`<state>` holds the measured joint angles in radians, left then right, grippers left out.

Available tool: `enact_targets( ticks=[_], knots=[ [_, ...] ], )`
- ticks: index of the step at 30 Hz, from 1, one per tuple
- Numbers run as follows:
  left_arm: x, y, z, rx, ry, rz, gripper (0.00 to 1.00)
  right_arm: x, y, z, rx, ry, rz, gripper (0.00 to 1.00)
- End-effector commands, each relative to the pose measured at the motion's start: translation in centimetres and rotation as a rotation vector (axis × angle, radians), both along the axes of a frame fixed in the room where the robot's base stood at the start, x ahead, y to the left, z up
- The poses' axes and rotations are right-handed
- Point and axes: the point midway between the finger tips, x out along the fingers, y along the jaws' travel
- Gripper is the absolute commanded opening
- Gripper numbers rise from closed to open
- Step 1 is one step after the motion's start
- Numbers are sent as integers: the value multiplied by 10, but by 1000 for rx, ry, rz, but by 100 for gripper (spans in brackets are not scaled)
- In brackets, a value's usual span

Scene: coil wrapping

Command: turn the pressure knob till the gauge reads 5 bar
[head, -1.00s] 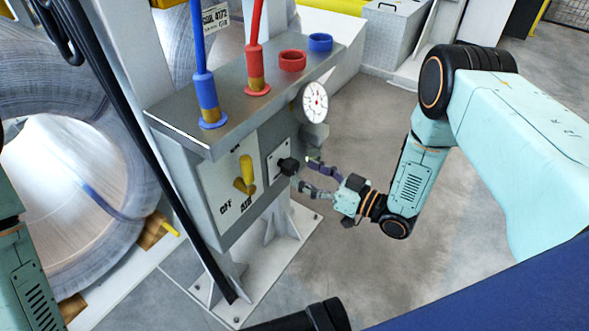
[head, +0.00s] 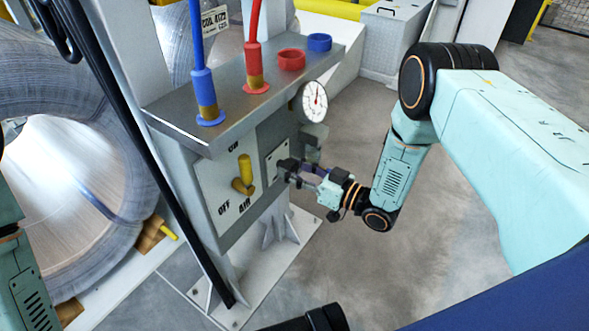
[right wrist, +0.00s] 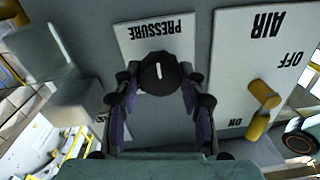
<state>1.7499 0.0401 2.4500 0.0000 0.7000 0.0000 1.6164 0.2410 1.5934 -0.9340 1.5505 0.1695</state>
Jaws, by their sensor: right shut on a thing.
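The black pressure knob (right wrist: 160,73) sits on a white plate marked PRESSURE (right wrist: 133,34) in the right wrist view. My right gripper (right wrist: 155,90) has its fingers on either side of the knob and is shut on it. In the head view the right gripper (head: 297,169) reaches the panel from the right, and the knob is mostly hidden by its fingers. The round white gauge (head: 314,101) stands above the knob at the panel's right. Its needle points roughly upward; the numbers are too small to read. My left gripper is not in view.
A yellow AIR lever (head: 245,172) is beside the knob, on a plate marked ON and OFF. Blue (head: 207,98) and red (head: 254,72) hose fittings stand on the shelf above. Floor right of the stand is clear.

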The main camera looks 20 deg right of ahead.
Motion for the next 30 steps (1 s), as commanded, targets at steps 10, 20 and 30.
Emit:
enact_targets(
  ticks=[10, 20, 30],
  knots=[
    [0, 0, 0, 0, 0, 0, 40, -1, 1, 0, 1, 2, 3, 9],
    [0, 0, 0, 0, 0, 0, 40, 0, 1, -1, 80, 65, 4, 9],
    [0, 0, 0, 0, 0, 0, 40, 0, 0, -1, 297, 234, 4, 9]
  ],
)
